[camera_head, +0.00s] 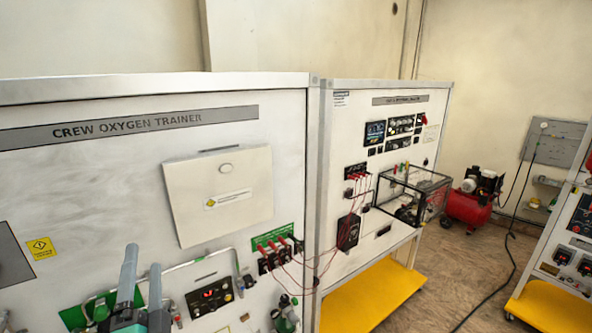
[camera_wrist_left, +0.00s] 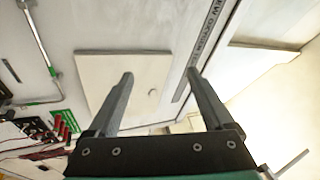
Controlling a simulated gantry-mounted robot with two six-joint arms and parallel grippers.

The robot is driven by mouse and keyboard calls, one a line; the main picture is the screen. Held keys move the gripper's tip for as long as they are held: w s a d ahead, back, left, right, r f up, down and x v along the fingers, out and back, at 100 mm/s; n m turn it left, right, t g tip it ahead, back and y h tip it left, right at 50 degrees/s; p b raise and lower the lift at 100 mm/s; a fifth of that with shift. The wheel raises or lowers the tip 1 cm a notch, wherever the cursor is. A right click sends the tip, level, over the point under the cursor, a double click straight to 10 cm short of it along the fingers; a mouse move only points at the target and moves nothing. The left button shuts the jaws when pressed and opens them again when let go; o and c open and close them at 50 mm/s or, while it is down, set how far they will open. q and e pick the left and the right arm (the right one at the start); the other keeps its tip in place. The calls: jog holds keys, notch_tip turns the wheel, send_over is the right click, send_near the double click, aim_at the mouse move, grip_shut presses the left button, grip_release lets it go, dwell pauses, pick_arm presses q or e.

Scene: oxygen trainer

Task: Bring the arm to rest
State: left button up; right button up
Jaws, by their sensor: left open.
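My left gripper (camera_head: 141,271) is at the bottom left of the head view, in front of the crew oxygen trainer panel (camera_head: 90,166). Its two grey fingers point up and stand apart, with nothing between them. In the left wrist view the open fingers (camera_wrist_left: 160,76) show against the panel and its pale square cover (camera_wrist_left: 98,74). That cover (camera_head: 220,195) is closed in the head view, up and to the right of the gripper. I cannot tell how far the fingers are from the panel. My right gripper is not in view.
Red plugs and leads (camera_head: 278,249) sit on the panel right of the gripper, above a small black display unit (camera_head: 210,297). A second trainer (camera_head: 395,130) with a clear box (camera_head: 412,193) stands to the right. A red compressor (camera_head: 468,207) and a black cable lie beyond.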

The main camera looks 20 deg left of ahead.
pick_arm(q)
jog(key=s+d+r+n+t+h, duration=0.15)
jog(key=d+r, duration=0.25)
jog(key=r, duration=0.4)
jog(key=s+d+r+n+t+h, duration=0.1)
jog(key=d+r+n+t, duration=0.2)
jog(key=r, duration=0.4)
jog(key=s+d+r+n+t+h, duration=0.2)
jog(key=s+d+r+t+h, duration=0.3)
jog(key=d+r+h, duration=0.6)
jog(key=s+h, duration=0.2)
jog(key=shift+s+n+p, duration=0.3)
jog(key=shift+n+p, duration=0.05)
jog(key=shift+d+t, duration=0.1)
jog(key=shift+t, duration=0.15)
